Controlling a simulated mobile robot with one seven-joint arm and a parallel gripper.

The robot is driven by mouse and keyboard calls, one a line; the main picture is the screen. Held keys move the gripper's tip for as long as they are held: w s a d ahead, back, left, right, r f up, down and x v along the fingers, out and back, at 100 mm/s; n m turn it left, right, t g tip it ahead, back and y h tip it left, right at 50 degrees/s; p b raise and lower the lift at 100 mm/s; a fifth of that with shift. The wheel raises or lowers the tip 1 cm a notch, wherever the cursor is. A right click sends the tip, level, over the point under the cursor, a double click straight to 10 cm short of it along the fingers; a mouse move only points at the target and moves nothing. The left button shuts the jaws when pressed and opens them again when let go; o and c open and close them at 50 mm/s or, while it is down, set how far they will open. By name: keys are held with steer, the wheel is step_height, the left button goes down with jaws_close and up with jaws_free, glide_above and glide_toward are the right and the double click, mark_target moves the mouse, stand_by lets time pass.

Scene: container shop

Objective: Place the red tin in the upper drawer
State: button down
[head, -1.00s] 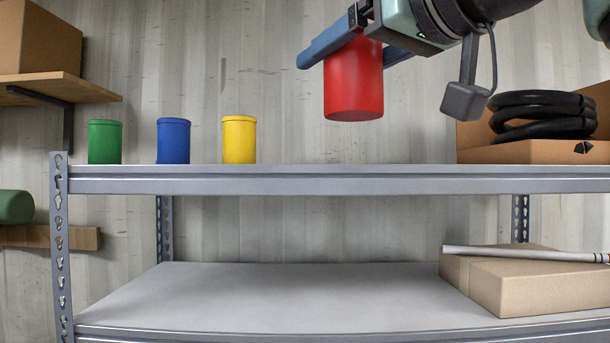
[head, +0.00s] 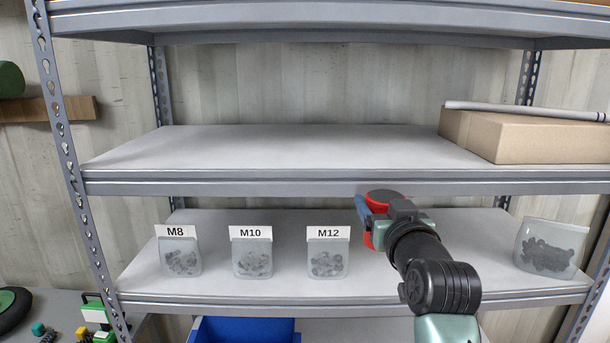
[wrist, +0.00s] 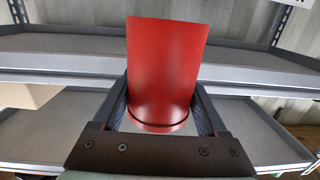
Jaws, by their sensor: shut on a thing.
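The red tin (head: 384,195) is held in my gripper (head: 372,210), in front of the shelf level with the labelled bags. In the head view my gripper and arm hide most of the tin. In the wrist view the red tin (wrist: 165,65) fills the gap between the two fingers of my gripper (wrist: 160,100), clear of any surface as far as I can see. No drawer is recognisable in these views.
Clear bags labelled M8 (head: 180,258), M10 (head: 252,260) and M12 (head: 327,260) stand on the lower shelf (head: 220,217). Another bag (head: 549,247) is at right. A cardboard box (head: 540,137) with a rod (head: 525,110) lies on the middle shelf (head: 290,145), otherwise bare. A blue bin (head: 245,330) is below.

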steer(key=s+a+f+m+h+b, duration=0.15)
steer(key=s+f, duration=0.25)
steer(key=f, duration=0.7)
steer(key=s+a+f+h+b, duration=0.15)
steer(key=s+f, duration=0.25)
steer(key=f, duration=0.7)
steer(key=s+a+f+m+b, duration=0.1)
steer(key=s+a+f+b, duration=0.3)
steer(key=f, duration=0.7)
steer(key=s+a+f+n+y, duration=0.1)
steer(key=s+a+f, duration=0.2)
steer(key=s+f, duration=0.4)
steer(key=s+a+f+n+y+b, duration=0.1)
steer(key=s+a+f, duration=0.2)
steer(key=s+f, duration=0.5)
steer(key=s, duration=0.4)
steer(key=shift+f, duration=0.15)
